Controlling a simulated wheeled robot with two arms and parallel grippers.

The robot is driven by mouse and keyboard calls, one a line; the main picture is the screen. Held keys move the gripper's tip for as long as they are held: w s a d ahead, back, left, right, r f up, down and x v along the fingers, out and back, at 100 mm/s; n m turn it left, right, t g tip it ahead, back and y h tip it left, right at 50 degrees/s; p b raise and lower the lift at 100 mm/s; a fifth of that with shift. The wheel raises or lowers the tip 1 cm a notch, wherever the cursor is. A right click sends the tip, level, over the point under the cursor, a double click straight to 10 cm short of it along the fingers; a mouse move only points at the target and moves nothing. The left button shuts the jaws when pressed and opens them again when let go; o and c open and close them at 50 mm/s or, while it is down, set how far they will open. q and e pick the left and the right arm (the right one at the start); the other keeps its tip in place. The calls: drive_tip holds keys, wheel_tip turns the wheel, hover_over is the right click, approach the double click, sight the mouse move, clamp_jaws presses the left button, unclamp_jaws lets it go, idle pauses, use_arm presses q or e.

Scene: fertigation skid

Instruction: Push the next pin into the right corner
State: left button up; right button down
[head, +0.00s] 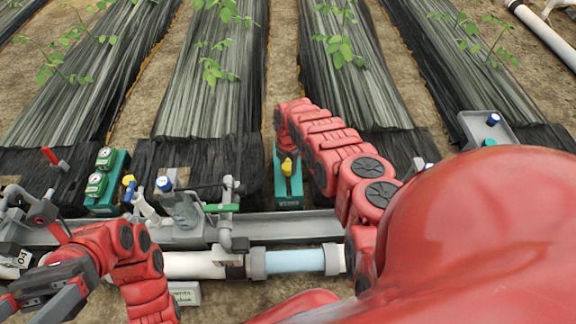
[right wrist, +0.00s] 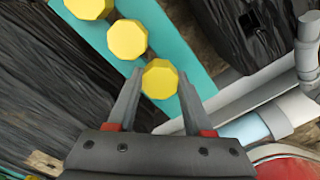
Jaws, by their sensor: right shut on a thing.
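Yellow pins with faceted heads stand in a row on a teal block (right wrist: 183,42) in the right wrist view. My right gripper (right wrist: 162,80) is shut on the nearest yellow pin (right wrist: 159,79), with one finger on each side of its head. Two more pins (right wrist: 127,39) stand farther up the block. In the head view the teal block (head: 289,203) is beyond the trough, below my right wrist, with one yellow head (head: 287,167) showing. The pin's lower end is hidden. My left gripper (head: 45,290) is at the lower left; its fingertips are not clear.
A grey trough (head: 285,226) and a white pipe (head: 195,265) with a pale blue section (head: 296,261) run across the front. Another teal unit with green gauges (head: 107,182) and a grey valve pipe (head: 226,215) stand left. Black-covered plant rows (head: 215,80) lie behind.

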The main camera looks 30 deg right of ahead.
sight(288, 166)
drive_tip(key=shift+r+p, duration=1.9)
drive_tip(key=shift+r, duration=0.45)
drive_tip(key=shift+f, duration=0.1)
